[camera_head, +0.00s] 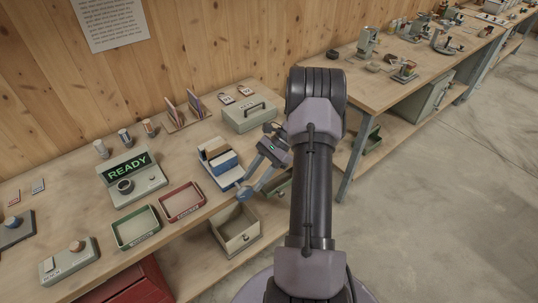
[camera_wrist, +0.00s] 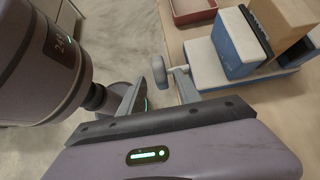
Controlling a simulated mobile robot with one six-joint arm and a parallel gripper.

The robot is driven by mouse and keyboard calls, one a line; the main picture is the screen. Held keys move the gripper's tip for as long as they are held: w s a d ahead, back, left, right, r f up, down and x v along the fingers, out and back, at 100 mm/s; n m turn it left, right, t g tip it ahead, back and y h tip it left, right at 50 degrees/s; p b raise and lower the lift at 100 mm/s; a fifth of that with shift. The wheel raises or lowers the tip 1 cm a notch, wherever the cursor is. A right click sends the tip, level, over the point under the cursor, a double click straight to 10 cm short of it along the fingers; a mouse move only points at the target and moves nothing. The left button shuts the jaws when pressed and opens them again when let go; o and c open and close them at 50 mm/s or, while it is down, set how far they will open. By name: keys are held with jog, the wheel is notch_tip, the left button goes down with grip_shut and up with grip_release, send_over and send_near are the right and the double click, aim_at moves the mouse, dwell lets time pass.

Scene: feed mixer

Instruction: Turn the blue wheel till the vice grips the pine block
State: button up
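The vice (camera_head: 214,172) stands near the front edge of the bench, with a pale base and blue jaws (camera_wrist: 236,45). The pine block (camera_wrist: 287,20) is between the jaws; it also shows in the head view (camera_head: 217,152). I cannot tell whether both jaws touch it. The blue wheel (camera_head: 244,192) sits on the vice's front end, over the bench edge; it looks grey-blue in the wrist view (camera_wrist: 158,68), on a short pale shaft. My gripper (camera_wrist: 159,80) is open, with one finger on either side of the wheel and a visible gap to each.
A red tray (camera_head: 183,201) and a green tray (camera_head: 136,228) lie left of the vice. A grey-green toolbox (camera_head: 250,115) stands behind it. A READY display unit (camera_head: 135,178) is further left. An open drawer (camera_head: 236,232) juts out below the bench edge.

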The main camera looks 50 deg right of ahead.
jog(key=p+v, duration=0.3)
jog(key=v, duration=1)
jog(key=shift+r, duration=0.15)
